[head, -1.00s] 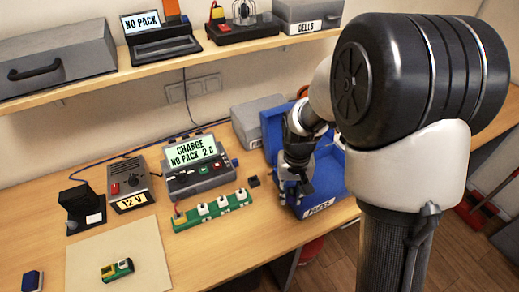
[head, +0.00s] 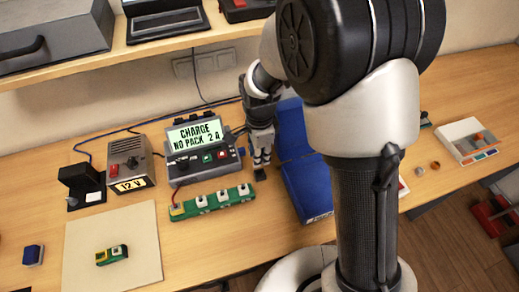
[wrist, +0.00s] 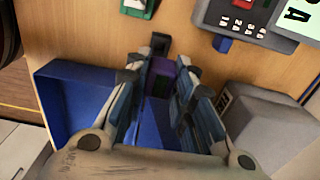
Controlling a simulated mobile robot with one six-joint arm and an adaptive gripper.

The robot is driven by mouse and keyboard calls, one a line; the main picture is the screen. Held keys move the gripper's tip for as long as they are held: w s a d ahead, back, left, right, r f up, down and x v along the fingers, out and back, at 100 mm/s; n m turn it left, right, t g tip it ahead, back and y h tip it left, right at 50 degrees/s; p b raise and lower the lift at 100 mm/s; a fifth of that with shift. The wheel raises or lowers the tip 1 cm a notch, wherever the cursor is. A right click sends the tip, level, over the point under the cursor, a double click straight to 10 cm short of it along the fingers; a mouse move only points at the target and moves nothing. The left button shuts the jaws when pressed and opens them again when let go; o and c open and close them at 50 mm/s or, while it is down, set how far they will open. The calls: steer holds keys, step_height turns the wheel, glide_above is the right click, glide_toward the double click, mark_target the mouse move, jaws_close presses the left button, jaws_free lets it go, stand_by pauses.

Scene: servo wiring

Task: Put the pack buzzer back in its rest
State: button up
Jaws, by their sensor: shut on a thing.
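My gripper (head: 260,158) points down over the table, just left of the blue bin, with its tips close above a small black block (head: 260,174). In the wrist view my gripper (wrist: 158,74) is shut on a small purple thing (wrist: 163,77), which I take for the pack buzzer; the fingers hide much of it. The black block, which may be the rest, also shows in the wrist view (wrist: 160,42), just beyond the fingertips and seemingly apart from the purple thing. In the head view the purple thing cannot be made out.
The blue bin (head: 291,128) stands right of the gripper. The charger (head: 203,160) stands to its left, with the green strip (head: 212,203) in front. A grey box (wrist: 265,125) is close by in the wrist view. Bare table lies in front of the black block.

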steer(key=shift+f, duration=0.1)
steer(key=b, duration=0.4)
glide_above(260, 169)
steer(key=s, duration=0.2)
steer(key=shift+w+f, duration=0.2)
steer(key=shift+f, duration=2.65)
steer(key=shift+f+b, duration=0.95)
steer(key=shift+f, duration=0.45)
steer(key=o, duration=1)
step_height(260, 169, up, 12)
steer(key=shift+r, duration=0.1)
